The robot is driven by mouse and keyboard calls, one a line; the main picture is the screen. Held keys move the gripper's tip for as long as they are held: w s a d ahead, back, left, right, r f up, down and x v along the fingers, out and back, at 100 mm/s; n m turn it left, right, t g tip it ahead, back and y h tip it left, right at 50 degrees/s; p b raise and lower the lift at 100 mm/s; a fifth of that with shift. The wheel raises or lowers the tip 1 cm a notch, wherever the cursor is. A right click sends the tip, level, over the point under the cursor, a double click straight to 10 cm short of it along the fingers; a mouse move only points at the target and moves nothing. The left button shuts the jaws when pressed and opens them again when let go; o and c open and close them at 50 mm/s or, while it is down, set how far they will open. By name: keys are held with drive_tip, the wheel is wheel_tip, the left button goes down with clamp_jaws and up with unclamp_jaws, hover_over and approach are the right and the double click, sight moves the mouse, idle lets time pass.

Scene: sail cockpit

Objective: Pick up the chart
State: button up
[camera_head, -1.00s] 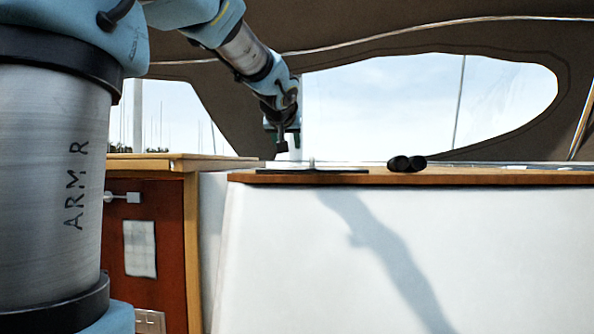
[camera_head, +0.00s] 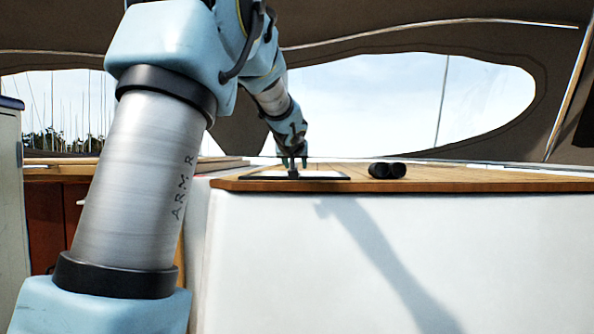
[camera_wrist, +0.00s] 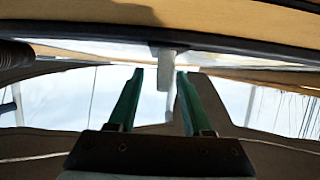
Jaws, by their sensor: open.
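The chart is a flat white sheet or board with a dark border (camera_head: 325,175), lying on the wooden top. In the wrist view its dark edge (camera_wrist: 90,30) runs across the upper part of the picture. A grey tab (camera_wrist: 167,60) sticks out from that edge, near the gap between my fingertips. My gripper (camera_wrist: 160,73) is open, with its two green fingers pointing toward the chart. In the head view my gripper (camera_head: 293,162) is at the chart, low over the top. I cannot tell whether the fingers touch it.
Black binoculars or a similar two-barrelled object (camera_head: 387,170) lie on the wooden top (camera_head: 480,182), right of the chart. The top's front edge drops to a white wall (camera_head: 480,260). A canopy with clear windows (camera_head: 400,100) is behind. The right of the top is clear.

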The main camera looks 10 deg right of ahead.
drive_tip(key=shift+w+f, duration=0.25)
drive_tip(key=shift+w, duration=0.35)
drive_tip(key=shift+c, duration=0.3)
clamp_jaws()
idle(0.7)
